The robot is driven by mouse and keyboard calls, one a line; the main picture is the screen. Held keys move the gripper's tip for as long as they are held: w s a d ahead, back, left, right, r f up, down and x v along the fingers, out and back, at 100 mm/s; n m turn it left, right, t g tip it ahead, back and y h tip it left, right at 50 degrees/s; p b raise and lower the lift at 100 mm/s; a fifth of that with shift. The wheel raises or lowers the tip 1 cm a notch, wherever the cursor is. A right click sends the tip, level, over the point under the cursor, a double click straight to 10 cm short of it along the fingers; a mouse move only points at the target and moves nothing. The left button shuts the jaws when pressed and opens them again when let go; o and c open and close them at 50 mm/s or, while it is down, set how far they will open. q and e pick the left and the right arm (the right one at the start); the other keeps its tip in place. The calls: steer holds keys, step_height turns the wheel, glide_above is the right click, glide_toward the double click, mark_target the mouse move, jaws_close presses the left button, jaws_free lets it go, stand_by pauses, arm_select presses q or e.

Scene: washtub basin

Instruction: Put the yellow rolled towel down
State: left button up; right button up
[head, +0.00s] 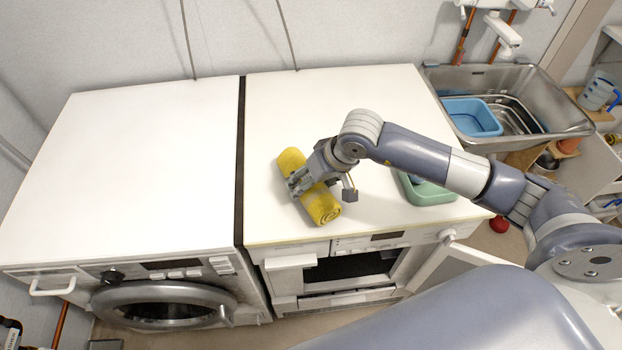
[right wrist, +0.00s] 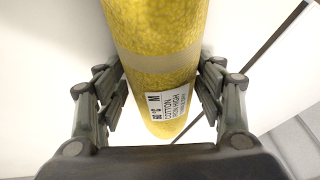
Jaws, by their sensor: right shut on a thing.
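The yellow rolled towel (head: 322,205) is at the right-hand white worktop, near its front left part. My right gripper (head: 303,182) is around the middle of the towel and shut on it. In the right wrist view the towel (right wrist: 155,60) lies between the two fingers (right wrist: 160,95), with a white printed label (right wrist: 172,104) and a paler band on it. I cannot tell for sure whether the towel touches the worktop. My left gripper is not in view.
The left white machine top (head: 140,160) is bare. A green tub (head: 428,193) stands on the worktop, partly behind my arm. A metal sink (head: 555,95) holding a blue basin (head: 470,117) is at the right. An open door (head: 465,262) juts out in front.

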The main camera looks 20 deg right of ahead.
steer(key=shift+f, duration=0.1)
steer(key=o, duration=1.2)
steer(key=shift+c, duration=0.2)
